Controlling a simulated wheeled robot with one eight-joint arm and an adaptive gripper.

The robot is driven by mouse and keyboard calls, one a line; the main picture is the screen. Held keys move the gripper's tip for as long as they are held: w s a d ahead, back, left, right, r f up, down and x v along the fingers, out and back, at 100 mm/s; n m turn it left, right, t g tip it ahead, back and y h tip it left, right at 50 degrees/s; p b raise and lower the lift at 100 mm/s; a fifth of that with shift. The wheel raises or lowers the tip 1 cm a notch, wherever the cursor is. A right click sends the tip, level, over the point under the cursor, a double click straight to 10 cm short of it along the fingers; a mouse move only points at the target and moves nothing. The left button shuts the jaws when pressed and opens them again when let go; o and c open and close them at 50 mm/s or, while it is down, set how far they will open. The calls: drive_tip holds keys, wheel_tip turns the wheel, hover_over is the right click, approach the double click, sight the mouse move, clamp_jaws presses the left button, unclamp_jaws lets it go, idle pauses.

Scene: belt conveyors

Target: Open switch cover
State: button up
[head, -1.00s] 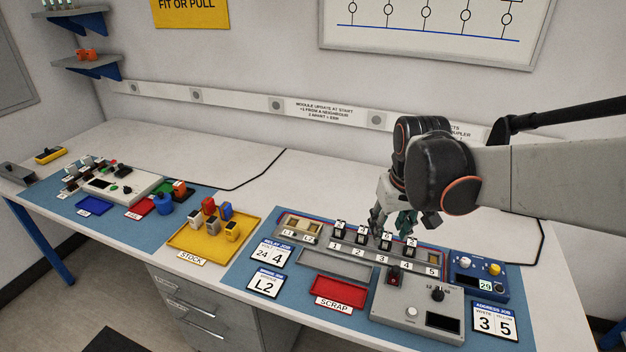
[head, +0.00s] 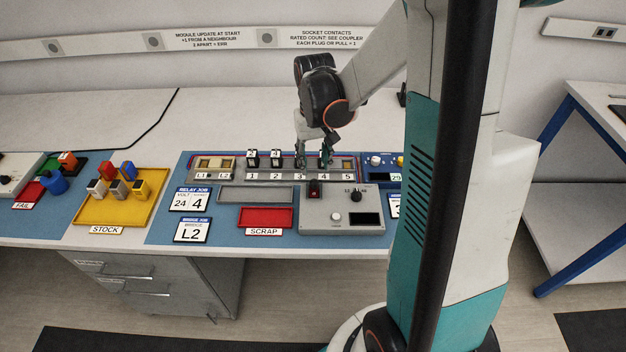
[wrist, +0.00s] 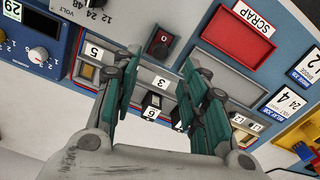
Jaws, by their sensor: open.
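The red switch (head: 314,189) sits at the upper left of the grey control box (head: 341,222). In the wrist view the switch (wrist: 159,42) shows as a dark red block in a dark frame, beyond my fingertips. I cannot tell how its cover stands. My gripper (head: 313,154) points down over the numbered socket rack (head: 285,176), behind the control box and apart from the switch. In the wrist view my gripper (wrist: 162,76) has its teal fingers spread, with black modules (wrist: 153,104) visible between and below them.
Black modules (head: 253,159) with number labels stand in the rack around my fingers. A red scrap tray (head: 266,217) and a grey tray (head: 256,195) lie left of the control box. A blue meter box (head: 384,166) is to its right. A yellow stock tray (head: 106,211) stands farther left.

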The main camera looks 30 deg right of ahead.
sight(314, 182)
wheel_tip(314, 182, down, 7)
drive_tip(key=shift+f+b, duration=0.15)
drive_tip(key=shift+b, duration=0.95)
drive_tip(key=shift+c, duration=0.2)
clamp_jaws()
